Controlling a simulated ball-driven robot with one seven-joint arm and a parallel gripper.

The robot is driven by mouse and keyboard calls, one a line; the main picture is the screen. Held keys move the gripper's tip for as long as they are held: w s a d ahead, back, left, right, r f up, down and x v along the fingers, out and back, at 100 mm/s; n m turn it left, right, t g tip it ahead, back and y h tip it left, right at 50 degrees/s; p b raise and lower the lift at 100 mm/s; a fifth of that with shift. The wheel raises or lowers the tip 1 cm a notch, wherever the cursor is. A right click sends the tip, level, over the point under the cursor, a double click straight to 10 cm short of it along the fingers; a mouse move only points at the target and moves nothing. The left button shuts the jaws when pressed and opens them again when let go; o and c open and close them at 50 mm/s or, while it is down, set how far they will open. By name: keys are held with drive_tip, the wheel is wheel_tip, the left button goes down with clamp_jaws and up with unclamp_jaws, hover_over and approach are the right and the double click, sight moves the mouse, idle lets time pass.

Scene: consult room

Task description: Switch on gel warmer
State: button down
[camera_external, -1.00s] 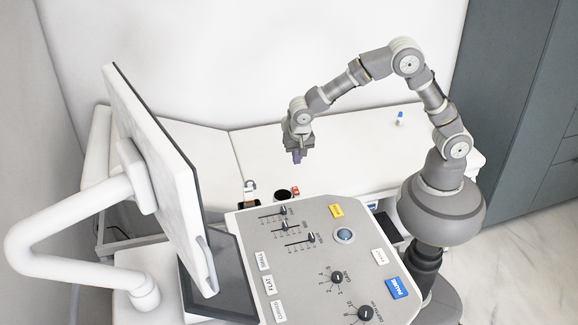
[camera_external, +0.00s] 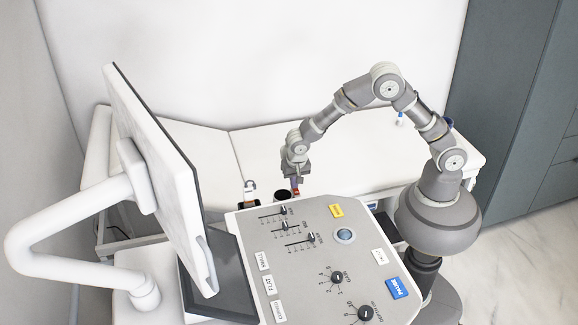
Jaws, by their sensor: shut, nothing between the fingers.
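The gel warmer (camera_external: 281,196) is a small dark round cup behind the console's far edge. A small red switch (camera_external: 297,193) shows at its right side. My gripper (camera_external: 295,184) is shut and empty, pointing down just above the red switch. Its fingertips partly cover the switch. I cannot tell whether they touch it, nor which way the switch is set.
The grey console (camera_external: 320,215) with sliders, knobs and buttons stands in front of the gripper. A white-topped bottle (camera_external: 250,188) stands left of the warmer. A monitor (camera_external: 160,170) fills the left. The white couch (camera_external: 190,140) behind is mostly clear, with a small blue-and-white bottle (camera_external: 400,119).

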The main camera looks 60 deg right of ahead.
drive_tip(key=shift+d+p, duration=0.15)
drive_tip(key=shift+p, duration=0.3)
drive_tip(key=shift+w+f+g+y, duration=0.1)
drive_tip(key=shift+f+g+y, duration=0.2)
drive_tip(key=shift+s+a+r, duration=0.1)
drive_tip(key=shift+s+a, duration=0.55)
wheel_tip(320, 180, up, 14)
drive_tip(key=s+a+p, duration=0.1)
drive_tip(key=p, duration=0.5)
drive_tip(key=shift+s+a, duration=0.35)
drive_tip(key=shift+a, duration=0.05)
